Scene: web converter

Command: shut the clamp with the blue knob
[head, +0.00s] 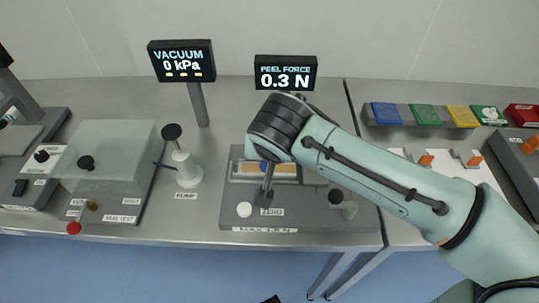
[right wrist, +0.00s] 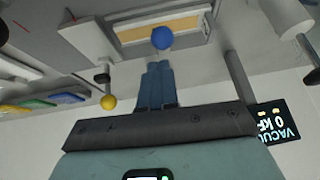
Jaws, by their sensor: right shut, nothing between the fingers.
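The blue knob (head: 263,166) shows just below my right wrist in the head view, at the top of a grey upright lever (head: 267,186) on the bench fixture (head: 229,190). In the right wrist view the blue knob (right wrist: 162,38) is a round ball just beyond the fingertips of my right gripper (right wrist: 159,66). The fingers are together and empty, pointing at the knob; I cannot tell whether they touch it. In the head view my wrist hides this gripper and part of the fixture. My left gripper is not identifiable in either view.
A second dark-knobbed clamp (head: 336,197) stands right of the blue one, with a white button (head: 244,209) to its left. The pump (head: 188,170) is further left. The peel force display (head: 286,72) stands behind. A yellow knob (right wrist: 108,102) is near the fingers.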

